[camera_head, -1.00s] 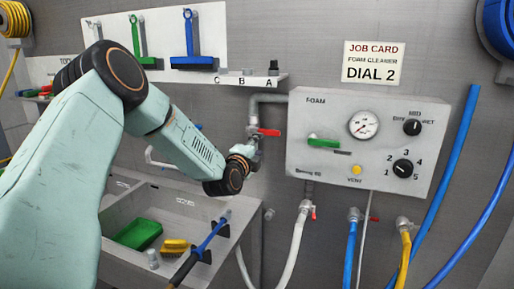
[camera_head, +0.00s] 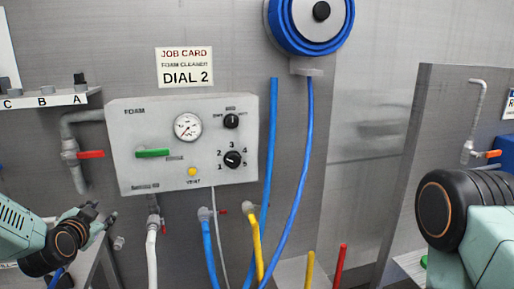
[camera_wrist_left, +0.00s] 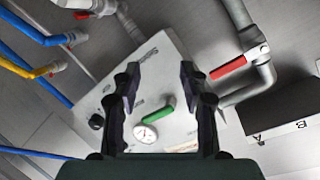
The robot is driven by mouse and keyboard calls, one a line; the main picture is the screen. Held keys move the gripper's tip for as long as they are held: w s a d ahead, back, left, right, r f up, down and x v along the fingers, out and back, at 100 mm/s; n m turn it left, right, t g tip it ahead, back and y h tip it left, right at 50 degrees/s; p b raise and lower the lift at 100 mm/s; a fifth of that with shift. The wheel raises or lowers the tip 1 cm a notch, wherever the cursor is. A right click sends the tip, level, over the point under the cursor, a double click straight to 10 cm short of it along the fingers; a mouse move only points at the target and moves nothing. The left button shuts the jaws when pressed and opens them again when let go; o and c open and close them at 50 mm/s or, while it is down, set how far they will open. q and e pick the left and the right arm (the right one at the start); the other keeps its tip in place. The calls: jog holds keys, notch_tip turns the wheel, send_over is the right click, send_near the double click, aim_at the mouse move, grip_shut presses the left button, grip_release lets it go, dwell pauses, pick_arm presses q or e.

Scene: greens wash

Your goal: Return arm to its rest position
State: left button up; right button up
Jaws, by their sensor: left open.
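My left gripper (camera_head: 103,212) is at the lower left of the head view, in front of the wall below the red valve lever. Its dark fingers are apart, with nothing between them. In the left wrist view the open fingers (camera_wrist_left: 159,75) frame the grey foam panel (camera_wrist_left: 160,58), which lies beyond them. The panel also shows in the head view (camera_head: 140,176). My right arm shows at the right edge of the head view, but its gripper is out of the picture.
The panel carries a green handle (camera_head: 153,153), a gauge (camera_head: 188,127) and a numbered dial (camera_head: 232,159). A red lever (camera_head: 90,154) is left of it. Hoses (camera_head: 210,250) hang below. A blue reel (camera_head: 312,22) is above. Bare wall (camera_head: 365,130) lies right of the hoses.

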pick_arm(q)
jog(key=s+d+f+n+g+h+b, duration=0.1)
jog(key=s+d+f+n+g+b, duration=0.15)
jog(key=s+d+f, duration=0.5)
jog(key=s+d+f+n+g+h+b, duration=0.1)
jog(key=s+d+f+n+g+b, duration=0.2)
jog(key=f, duration=0.8)
jog(key=s+d+f+n+g+h+b, duration=0.15)
jog(key=s+d+f, duration=0.25)
jog(key=s+f, duration=0.4)
jog(key=s+d+f+g+b, duration=0.1)
jog(key=s+f+g+b, duration=0.1)
jog(key=s+f+b, duration=0.2)
jog(key=s+d+f+m+g+b, duration=0.1)
jog(key=s+d+f+g+b, duration=0.1)
jog(key=s+f, duration=0.7)
jog(key=s+d+f+g+b, duration=0.2)
jog(key=s+f+b, duration=0.3)
jog(key=s, duration=0.7)
notch_tip(320, 180, down, 2)
jog(key=shift+d+m+g+b, duration=0.25)
jog(key=shift+m+g+b, duration=0.05)
jog(key=shift+g, duration=0.4)
jog(key=shift+y, duration=0.25)
jog(key=shift+c, duration=0.6)
jog(key=shift+s+a, duration=0.1)
jog(key=shift+s, duration=0.05)
